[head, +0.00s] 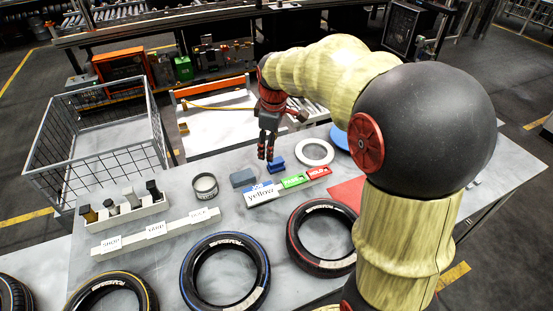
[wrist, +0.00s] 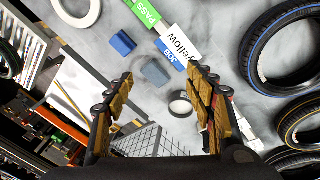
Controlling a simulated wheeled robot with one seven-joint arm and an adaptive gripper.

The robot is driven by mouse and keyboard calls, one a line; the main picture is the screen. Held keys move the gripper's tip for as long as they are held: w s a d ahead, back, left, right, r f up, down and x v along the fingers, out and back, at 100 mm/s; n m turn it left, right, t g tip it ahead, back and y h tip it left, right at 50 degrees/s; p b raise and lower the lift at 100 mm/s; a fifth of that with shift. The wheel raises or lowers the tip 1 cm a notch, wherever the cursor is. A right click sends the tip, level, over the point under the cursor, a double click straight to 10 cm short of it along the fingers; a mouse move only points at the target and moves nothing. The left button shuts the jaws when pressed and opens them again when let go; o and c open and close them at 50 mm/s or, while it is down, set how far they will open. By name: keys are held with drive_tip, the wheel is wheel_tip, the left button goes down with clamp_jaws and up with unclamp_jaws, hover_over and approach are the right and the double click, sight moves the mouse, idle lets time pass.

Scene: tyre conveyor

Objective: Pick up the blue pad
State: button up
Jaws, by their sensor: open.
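The blue pad (head: 277,163) is a small blue block on the grey table, close to the white ring. It also shows in the wrist view (wrist: 122,43), up and left of the space between my fingers. A grey-blue block (head: 243,178) lies left of it in the head view. In the wrist view this grey-blue block (wrist: 155,72) appears between my fingertips. My gripper (head: 266,155) is open and empty, pointing down above the table near the blue pad. In the wrist view my gripper (wrist: 161,78) shows both fingers wide apart.
A white ring (head: 314,152) lies right of the blue pad. A label strip with green PASS (head: 294,180) and red HOLD cards is in front. A dark round tin (head: 205,187), several tyres, a holder with dark-topped items (head: 123,212) and a wire basket (head: 100,130) stand around.

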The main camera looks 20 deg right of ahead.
drive_tip(key=w+d+f+n+g+p, duration=0.1)
drive_tip(key=w+d+f+n+p, duration=0.35)
drive_tip(key=w+f, duration=0.4)
drive_tip(key=n+g+p, duration=0.1)
drive_tip(key=n+p, duration=0.2)
drive_tip(key=p, duration=0.1)
hover_over(276, 160)
wheel_tip(276, 160, down, 9)
drive_tip(key=shift+a+r, duration=0.1)
drive_tip(key=shift+a, duration=0.05)
drive_tip(key=shift+n, duration=0.25)
wheel_tip(276, 160, down, 8)
drive_tip(key=shift+f, duration=0.15)
drive_tip(key=shift+c, duration=0.8)
drive_tip(key=c, duration=1.1)
drive_tip(key=shift+c, duration=0.2)
